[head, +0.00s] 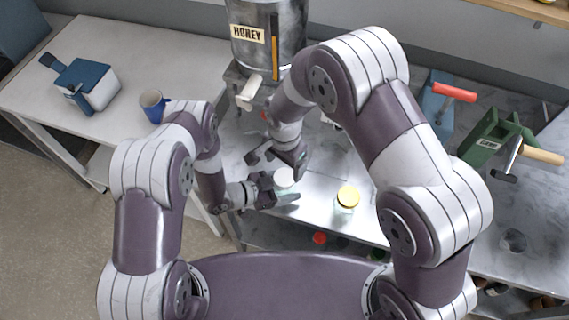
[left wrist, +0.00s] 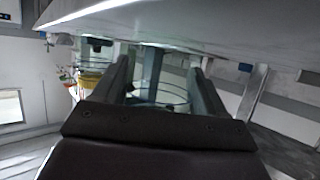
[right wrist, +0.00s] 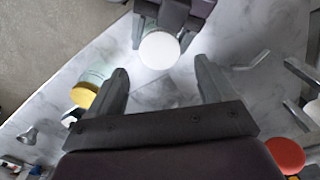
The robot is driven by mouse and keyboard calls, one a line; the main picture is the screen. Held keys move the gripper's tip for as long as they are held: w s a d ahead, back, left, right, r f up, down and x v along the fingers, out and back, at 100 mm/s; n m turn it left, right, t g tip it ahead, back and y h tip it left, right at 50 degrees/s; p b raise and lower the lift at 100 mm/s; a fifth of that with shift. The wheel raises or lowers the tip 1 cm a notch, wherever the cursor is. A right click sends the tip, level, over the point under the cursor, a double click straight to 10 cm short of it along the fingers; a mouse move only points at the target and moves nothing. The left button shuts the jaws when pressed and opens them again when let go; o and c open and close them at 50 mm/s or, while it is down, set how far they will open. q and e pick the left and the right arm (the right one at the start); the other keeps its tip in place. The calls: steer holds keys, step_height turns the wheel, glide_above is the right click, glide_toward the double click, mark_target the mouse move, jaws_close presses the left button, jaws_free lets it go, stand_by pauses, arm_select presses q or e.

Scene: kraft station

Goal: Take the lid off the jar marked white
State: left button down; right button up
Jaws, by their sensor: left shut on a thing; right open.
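The white lid (right wrist: 159,50) is on the jar in the right wrist view. My right gripper (head: 275,163) is open above the jar and points down. In its own view the lid lies just beyond its fingertips, apart from them. A jar with a yellow lid (head: 348,194) stands to the right. No marking on the white-lidded jar is readable.
A metal honey tank (head: 267,40) stands behind my right gripper, its spout towards the jar. A blue mug (head: 152,106) and a blue-and-white box (head: 88,84) are on the left table. A green hand-cranked device (head: 493,140) is at right. Worktop around the yellow-lidded jar is clear.

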mark_target(285, 177)
step_height(285, 177, up, 2)
steer(key=m, duration=0.3)
steer(key=shift+m, duration=0.3)
steer(key=shift+f+m, duration=0.15)
steer(key=shift+m, duration=0.35)
step_height(285, 177, down, 7)
steer(key=shift+f, duration=0.15)
steer(key=c, duration=1.1)
steer(key=shift+o, duration=0.2)
steer(key=n, duration=0.6)
steer(key=shift+n, duration=0.4)
steer(key=o, duration=1.2)
steer(key=shift+c, duration=0.2)
